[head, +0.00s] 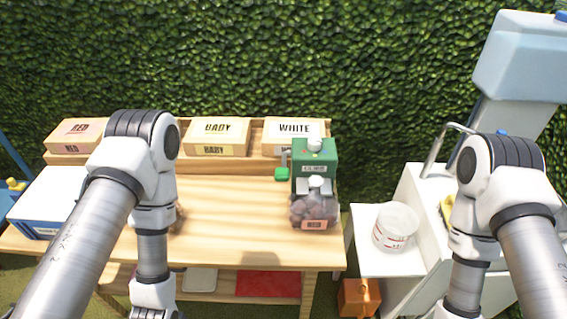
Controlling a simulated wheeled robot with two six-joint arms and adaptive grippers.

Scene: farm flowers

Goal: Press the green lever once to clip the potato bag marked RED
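A green clipper machine (325,158) stands at the right end of the wooden table. Its green lever (282,174) sticks out on the left side. A clear bag of reddish potatoes (314,208) stands upright at the machine's front, with a pink label reading RED. The bag's neck is at the machine's white front part; I cannot tell whether a clip is on it. My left arm comes down over the table's left part and my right arm over the white stand at the right.
Boxes marked RED (80,135), BABY (216,138) and WHITE (293,131) stand on the back shelf. A blue-and-white box (48,205) is at the left. A white bucket (395,226) sits on the right stand. The table's middle (235,215) is clear. A brownish thing is mostly hidden behind my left arm.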

